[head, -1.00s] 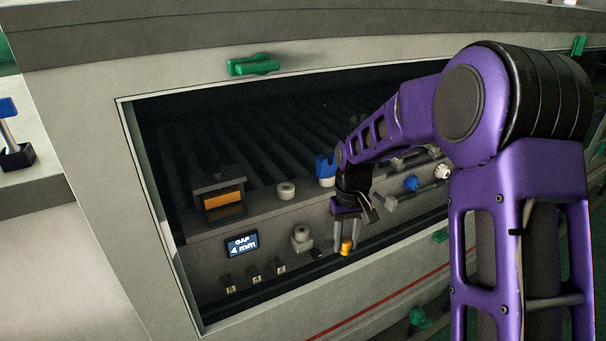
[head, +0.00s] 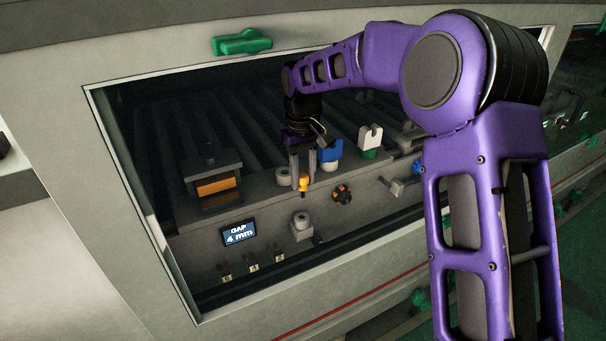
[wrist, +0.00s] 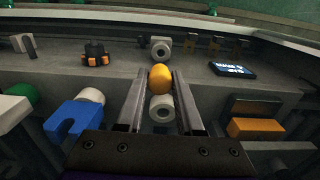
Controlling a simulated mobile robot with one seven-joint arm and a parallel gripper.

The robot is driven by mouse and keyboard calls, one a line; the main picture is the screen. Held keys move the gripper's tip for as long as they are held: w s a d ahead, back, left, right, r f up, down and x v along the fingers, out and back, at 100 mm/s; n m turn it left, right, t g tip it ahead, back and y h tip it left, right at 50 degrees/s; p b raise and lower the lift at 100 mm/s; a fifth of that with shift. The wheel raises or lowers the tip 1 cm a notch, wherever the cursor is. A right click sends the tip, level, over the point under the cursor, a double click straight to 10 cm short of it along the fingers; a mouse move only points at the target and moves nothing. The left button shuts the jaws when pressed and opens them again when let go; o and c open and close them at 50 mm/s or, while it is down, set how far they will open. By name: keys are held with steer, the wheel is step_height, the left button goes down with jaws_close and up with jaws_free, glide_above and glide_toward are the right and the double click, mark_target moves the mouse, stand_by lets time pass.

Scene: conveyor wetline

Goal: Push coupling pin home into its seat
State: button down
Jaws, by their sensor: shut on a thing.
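The coupling pin, with a yellow-orange head (head: 304,182), is held between the fingertips of my gripper (head: 303,176). In the wrist view the pin's rounded head (wrist: 160,77) sits between the two finger ends (wrist: 159,82); its shaft is hidden there. One pale ring-shaped socket (head: 284,177) stands on the ledge just left of the fingers in the head view; in the wrist view it shows between the fingers (wrist: 162,109). A second ring socket (head: 301,222) sits lower on a block, also beyond the pin in the wrist view (wrist: 161,48). I cannot tell which is the seat.
A blue forked part (head: 329,153) stands close right of the fingers. An orange-black knob (head: 342,194) is on the front face. Left are a clamp with an orange block (head: 216,186) and a display (head: 239,234) reading "GAP 4 mm". The opening's frame (head: 130,192) bounds the left side.

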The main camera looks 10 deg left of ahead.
mark_target(302, 197)
steer(key=shift+a+f+b, duration=0.2)
steer(key=shift+f+b, duration=2.05)
steer(key=shift+f, duration=0.4)
steer(key=shift+p, duration=0.6)
steer(key=shift+f+b, duration=1.1)
steer(key=shift+f, duration=1)
steer(key=shift+c, duration=2.3)
jaws_free()
steer(key=shift+r+p, duration=0.6)
steer(key=shift+r, duration=3.15)
